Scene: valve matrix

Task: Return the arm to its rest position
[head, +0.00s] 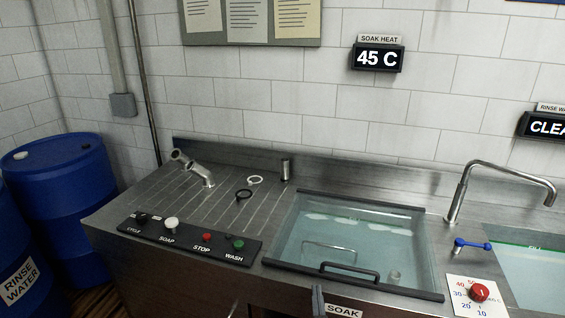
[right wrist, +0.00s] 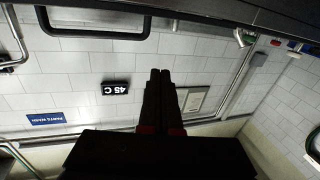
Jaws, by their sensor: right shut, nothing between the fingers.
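My right gripper (head: 318,298) shows only as a small dark tip at the bottom edge of the head view, in front of the soak tank (head: 436,262) and left of the SOAK label. In the right wrist view its two dark fingers (right wrist: 160,75) lie together, shut and empty, with nothing touching their tips. The rest of the right arm is out of the head view. My left gripper is not in view.
A glass lid with a black handle (head: 350,278) covers the soak tank. A button panel (head: 190,240), a metal fitting (head: 196,170) and two rings are on the drainboard. A tap (head: 460,195), blue lever (head: 473,244) and red dial (head: 478,292) stand right. Blue drums (head: 65,180) stand left.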

